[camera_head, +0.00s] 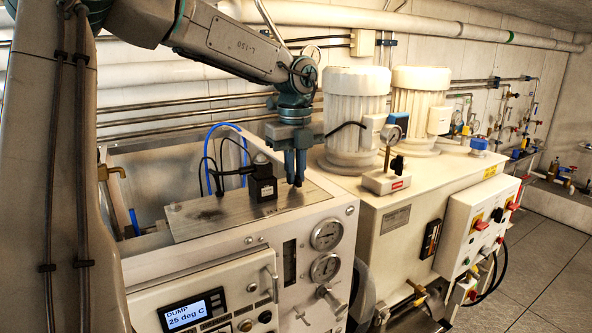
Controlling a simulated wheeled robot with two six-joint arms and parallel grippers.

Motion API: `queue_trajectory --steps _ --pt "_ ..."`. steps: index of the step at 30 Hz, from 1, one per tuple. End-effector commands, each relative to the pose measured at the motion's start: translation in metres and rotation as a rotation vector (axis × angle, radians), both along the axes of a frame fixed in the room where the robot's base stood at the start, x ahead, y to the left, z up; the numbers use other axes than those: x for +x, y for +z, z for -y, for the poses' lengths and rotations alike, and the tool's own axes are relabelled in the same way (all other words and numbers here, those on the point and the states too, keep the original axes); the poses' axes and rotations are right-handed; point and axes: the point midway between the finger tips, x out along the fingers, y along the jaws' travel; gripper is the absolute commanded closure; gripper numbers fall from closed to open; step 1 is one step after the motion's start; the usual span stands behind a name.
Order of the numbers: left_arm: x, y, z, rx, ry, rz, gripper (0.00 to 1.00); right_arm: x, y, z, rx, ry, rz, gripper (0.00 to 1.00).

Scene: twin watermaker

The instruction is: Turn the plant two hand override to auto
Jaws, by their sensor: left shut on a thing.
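My left gripper (295,181) comes down from above with its fingers pointing at the metal top plate (222,222) of the near white unit. It is shut on a small part at the plate's right end, which looks like the hand override. The fingers hide most of this part, so its setting cannot be read. A black valve block (262,186) stands on the plate just left of the fingers. The display (193,312) on the unit's front reads "DUMP" and "25 deg C". My right gripper is not in view.
Black cables and a blue hose (226,128) rise behind the block. Two gauges (327,234) sit on the front panel. Right of it stands a cabinet with white motors (354,107), a small gauge stand (387,181) and a switch box (478,228). Pipes line the wall.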

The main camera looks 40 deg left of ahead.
Motion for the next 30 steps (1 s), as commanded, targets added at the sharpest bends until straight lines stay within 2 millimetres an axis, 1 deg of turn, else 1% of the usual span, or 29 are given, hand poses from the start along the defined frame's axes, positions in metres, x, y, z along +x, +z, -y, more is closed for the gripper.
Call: queue_trajectory --steps 5,11,30 --pt "-0.0001 -0.0006 -0.0004 0.001 -0.077 -0.001 1.00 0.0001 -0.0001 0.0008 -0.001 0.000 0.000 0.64" --pt "-0.0001 -0.0006 -0.0004 0.002 -0.229 0.000 1.00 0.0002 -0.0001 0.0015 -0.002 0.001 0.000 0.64" --pt "0.0000 -0.0006 -0.0004 0.003 -0.836 0.001 1.00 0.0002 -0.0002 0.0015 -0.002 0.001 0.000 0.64"
